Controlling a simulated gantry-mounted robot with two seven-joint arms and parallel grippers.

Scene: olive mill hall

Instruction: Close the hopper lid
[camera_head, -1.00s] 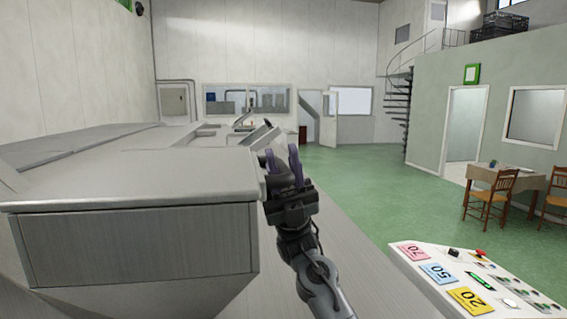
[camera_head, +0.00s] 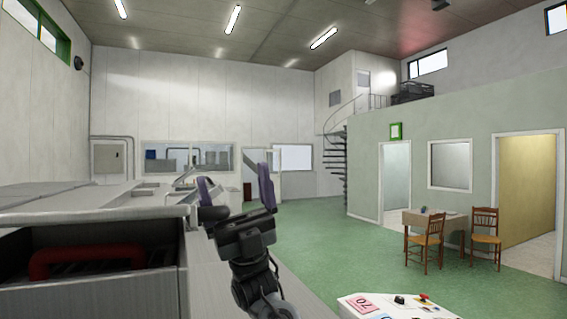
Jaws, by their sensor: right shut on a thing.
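The grey metal hopper (camera_head: 185,275) stands at the left and is cut off by the picture's edge. Its lid (camera_head: 90,212) is a broad flat panel with a pale front edge. Below that edge is a dark opening with a red bar (camera_head: 85,257) inside.
A table (camera_head: 440,219) with two chairs (camera_head: 426,240) is farther back at the right. The green floor (camera_head: 320,235) between is clear.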

